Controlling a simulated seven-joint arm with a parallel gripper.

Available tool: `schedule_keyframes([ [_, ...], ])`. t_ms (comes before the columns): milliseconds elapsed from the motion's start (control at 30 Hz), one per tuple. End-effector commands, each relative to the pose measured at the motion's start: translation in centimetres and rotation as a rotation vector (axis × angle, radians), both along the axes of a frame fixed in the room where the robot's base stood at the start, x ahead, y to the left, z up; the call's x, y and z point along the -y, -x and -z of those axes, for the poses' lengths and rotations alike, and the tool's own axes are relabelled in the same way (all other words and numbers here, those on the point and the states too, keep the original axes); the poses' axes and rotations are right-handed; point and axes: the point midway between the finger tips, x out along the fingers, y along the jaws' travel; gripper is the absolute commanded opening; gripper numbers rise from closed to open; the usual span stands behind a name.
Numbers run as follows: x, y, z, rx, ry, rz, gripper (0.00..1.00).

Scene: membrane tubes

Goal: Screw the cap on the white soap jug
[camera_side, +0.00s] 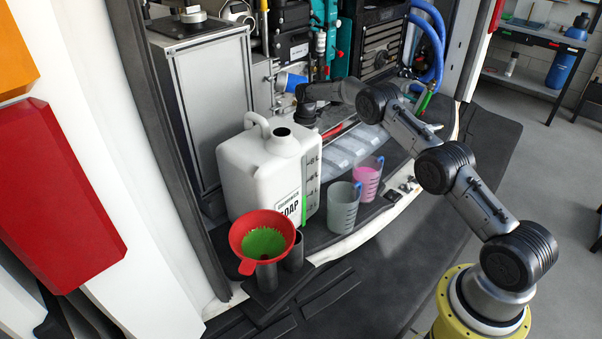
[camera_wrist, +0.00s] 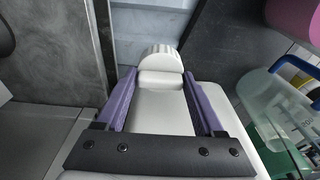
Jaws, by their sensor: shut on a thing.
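The white soap jug (camera_side: 262,172) stands upright on the dark bench in the side view, its handle at upper left. Its mouth (camera_side: 281,133) is open, with no cap on it. White jug surface (camera_wrist: 232,112) also shows beneath my gripper in the wrist view. My gripper (camera_side: 305,118) points down just right of and above the mouth. In the wrist view, its purple fingers (camera_wrist: 159,78) are shut on a white ridged cap (camera_wrist: 160,58) at their tips. The cap cannot be made out in the side view.
A red funnel (camera_side: 262,222) with green inside stands in front of the jug. A grey-green measuring cup (camera_side: 343,208) and a cup of pink liquid (camera_side: 367,180) stand to its right. A grey metal cabinet (camera_side: 214,105) rises behind the jug.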

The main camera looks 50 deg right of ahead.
Motion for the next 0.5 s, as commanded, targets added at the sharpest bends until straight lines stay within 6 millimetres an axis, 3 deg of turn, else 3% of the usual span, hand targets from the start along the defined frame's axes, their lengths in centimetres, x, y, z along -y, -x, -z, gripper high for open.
schedule_keyframes([
  [33, 0.0, -0.1, -1.6, 0.004, 0.001, -0.001, 0.18],
  [200, 0.0, -0.1, -5.9, 0.004, 0.001, 0.000, 0.18],
  [500, 0.0, 0.0, -10.7, 0.001, 0.000, 0.000, 0.18],
])
